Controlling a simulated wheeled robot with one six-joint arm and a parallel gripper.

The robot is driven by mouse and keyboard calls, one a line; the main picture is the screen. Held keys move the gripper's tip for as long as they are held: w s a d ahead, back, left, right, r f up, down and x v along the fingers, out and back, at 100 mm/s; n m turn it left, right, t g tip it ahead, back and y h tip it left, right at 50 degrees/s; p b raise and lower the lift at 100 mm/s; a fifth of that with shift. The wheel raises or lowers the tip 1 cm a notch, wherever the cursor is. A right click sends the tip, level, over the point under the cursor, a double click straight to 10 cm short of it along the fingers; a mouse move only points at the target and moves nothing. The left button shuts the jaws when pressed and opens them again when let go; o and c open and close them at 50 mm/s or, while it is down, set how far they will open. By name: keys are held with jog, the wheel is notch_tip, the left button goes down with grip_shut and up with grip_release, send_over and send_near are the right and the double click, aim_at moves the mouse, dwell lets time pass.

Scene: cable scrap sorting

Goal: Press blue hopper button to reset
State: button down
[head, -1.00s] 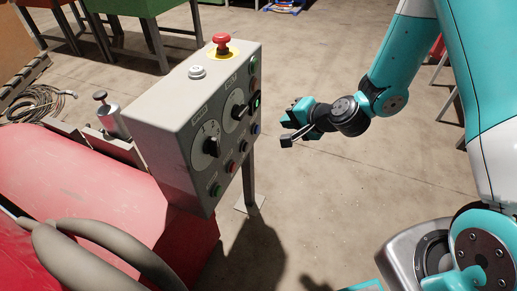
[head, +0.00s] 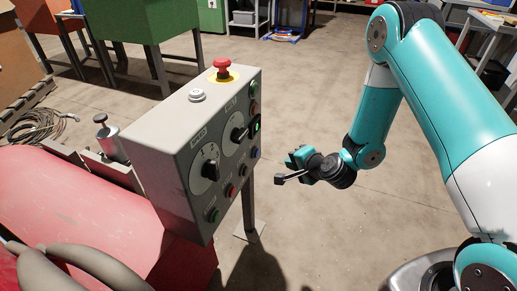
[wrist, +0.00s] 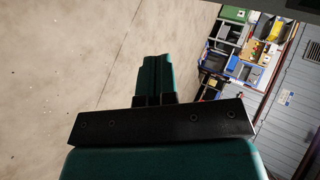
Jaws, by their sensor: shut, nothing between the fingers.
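The grey control box (head: 165,150) stands on a post left of centre in the head view. The wrist view shows neither the box nor the button.
A red emergency stop (head: 222,67) and a white button (head: 197,96) top the box. Two dials and several other buttons share the panel. A red machine (head: 85,195) with thick grey hoses is at left. The concrete floor (head: 330,230) right of the box is open.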

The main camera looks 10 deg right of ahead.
aim_at(256, 153)
jog(key=w+a+p, duration=0.3)
jog(key=a+p, duration=0.2)
jog(key=shift+w+a, duration=0.15)
jog(key=shift+w, duration=0.25)
jog(key=shift+r, duration=0.1)
dwell(1.7)
jog(key=shift+w+a+p, duration=0.3)
jog(key=shift+a+p, duration=0.05)
jog(key=shift+w+a, duration=0.25)
jog(key=shift+a, duration=0.1)
dwell(0.7)
jog(key=shift+d, duration=0.1)
jog(key=shift+s+d, duration=0.5)
jog(key=shift+d, duration=0.1)
